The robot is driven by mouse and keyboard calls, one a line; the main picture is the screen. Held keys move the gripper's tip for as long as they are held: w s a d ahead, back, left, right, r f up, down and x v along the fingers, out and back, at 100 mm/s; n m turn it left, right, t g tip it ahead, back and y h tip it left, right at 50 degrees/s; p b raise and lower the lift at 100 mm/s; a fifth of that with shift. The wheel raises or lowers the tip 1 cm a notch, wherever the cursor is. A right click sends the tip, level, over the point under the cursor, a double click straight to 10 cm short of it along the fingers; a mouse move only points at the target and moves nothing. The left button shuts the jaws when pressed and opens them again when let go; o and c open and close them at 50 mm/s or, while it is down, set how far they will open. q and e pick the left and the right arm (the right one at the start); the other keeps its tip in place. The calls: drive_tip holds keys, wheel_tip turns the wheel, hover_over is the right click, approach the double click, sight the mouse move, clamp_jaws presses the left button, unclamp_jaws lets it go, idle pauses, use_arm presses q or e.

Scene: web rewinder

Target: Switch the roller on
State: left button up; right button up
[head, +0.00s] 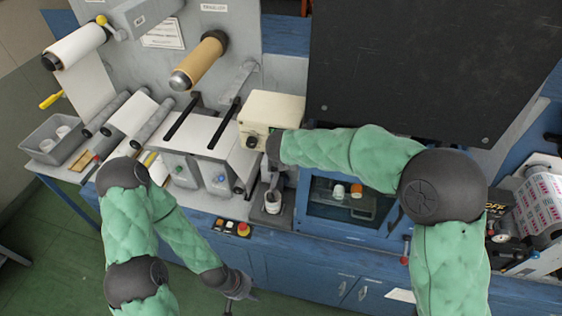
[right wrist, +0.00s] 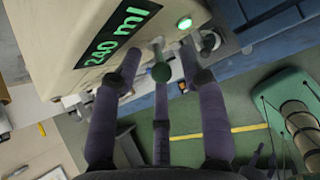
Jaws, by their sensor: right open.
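A cream box (head: 272,110) stands on the machine in the head view. In the right wrist view its face (right wrist: 75,35) carries a dark label reading "240 ml", a lit green button (right wrist: 184,22) and a short metal lever with a green ball knob (right wrist: 161,71). My right gripper (right wrist: 160,62) is open at this face, its fingers on either side of the knob; contact cannot be told. In the head view my right arm mostly hides that gripper. My left gripper (head: 238,286) hangs low in front of the blue cabinet, away from the box; its fingers are too small to read.
A tan roll (head: 202,62) and a white roll (head: 75,46) stick out from the grey panel. A control strip with a red button (head: 243,229) lies along the bench front. A dark panel (head: 405,70) stands at right. Green floor is free at lower left.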

drive_tip(key=shift+f+b, duration=0.2)
drive_tip(key=shift+b, duration=0.35)
drive_tip(key=s+f+n+t+h+b, duration=0.15)
drive_tip(key=s+t+b, duration=0.4)
drive_tip(key=b, duration=1.05)
drive_tip(key=s+f+t+b, duration=0.2)
drive_tip(key=s+t+b, duration=0.3)
drive_tip(key=b, duration=1.1)
wheel_tip(320, 180, down, 25)
drive_tip(key=d+m+g, duration=0.2)
drive_tip(key=m+g, duration=0.2)
drive_tip(key=g, duration=0.5)
drive_tip(key=shift+r, duration=0.2)
